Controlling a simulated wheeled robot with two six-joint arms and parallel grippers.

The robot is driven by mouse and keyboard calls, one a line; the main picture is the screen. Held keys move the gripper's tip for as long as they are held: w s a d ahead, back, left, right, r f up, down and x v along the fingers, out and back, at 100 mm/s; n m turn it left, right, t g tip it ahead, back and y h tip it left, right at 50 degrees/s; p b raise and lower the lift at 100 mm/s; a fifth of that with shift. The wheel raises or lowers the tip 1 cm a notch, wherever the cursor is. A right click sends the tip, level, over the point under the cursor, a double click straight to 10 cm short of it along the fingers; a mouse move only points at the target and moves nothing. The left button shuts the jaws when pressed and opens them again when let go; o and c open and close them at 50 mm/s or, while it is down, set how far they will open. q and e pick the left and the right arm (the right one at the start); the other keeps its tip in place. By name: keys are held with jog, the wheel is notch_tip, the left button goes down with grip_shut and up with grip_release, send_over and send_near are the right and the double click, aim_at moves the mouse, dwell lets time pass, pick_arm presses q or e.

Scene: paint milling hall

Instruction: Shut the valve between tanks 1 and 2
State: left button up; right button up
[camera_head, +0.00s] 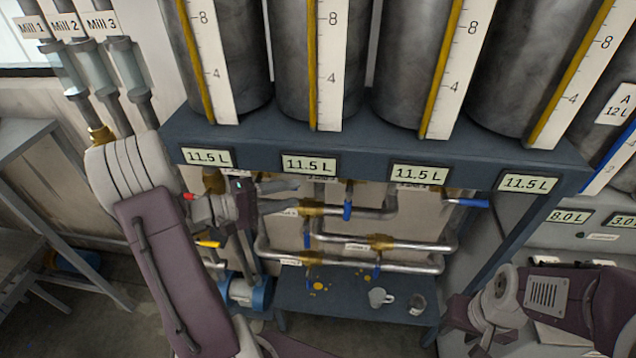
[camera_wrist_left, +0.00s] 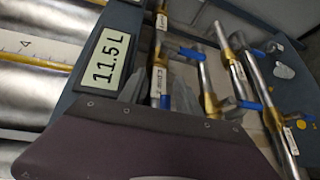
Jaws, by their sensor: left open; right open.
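Four grey tanks, such as one at far left (camera_head: 225,50), stand on a dark blue bench (camera_head: 340,140), their displays reading 11.5 L. Pipes (camera_head: 410,243) with brass valves run below. Blue handles show at an upright valve handle (camera_head: 347,210), a lower valve handle (camera_head: 376,272) and a sideways handle (camera_head: 470,202). Pipe labels are too small to read, so I cannot tell which valve joins tanks 1 and 2. My left gripper (camera_head: 280,196) is open below the left displays, near the pipes; its fingers (camera_wrist_left: 160,76) flank a pipe and blue handle (camera_wrist_left: 165,102) in the wrist view. My right gripper (camera_head: 468,322) is open at lower right.
Mill pipes (camera_head: 75,80) stand at upper left. A grey table (camera_head: 30,130) is at left.

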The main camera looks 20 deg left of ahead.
pick_arm(q)
jog(key=s+a+f+n+t+y, duration=0.2)
jog(key=s+a+n+y, duration=0.1)
jog(key=a, duration=0.5)
jog(key=p+x, duration=0.1)
jog(key=x, duration=0.2)
jog(key=p+x, duration=0.1)
jog(key=x, duration=0.2)
jog(key=p+x, duration=0.1)
jog(key=x, duration=0.2)
jog(key=shift+w+d+r+p, duration=0.1)
jog(key=shift+d+r+p, duration=0.1)
jog(key=shift+r+p, duration=0.15)
jog(key=shift+w+d+f, duration=0.1)
jog(key=shift+w+d, duration=0.05)
jog(key=shift+w, duration=0.05)
grip_shut()
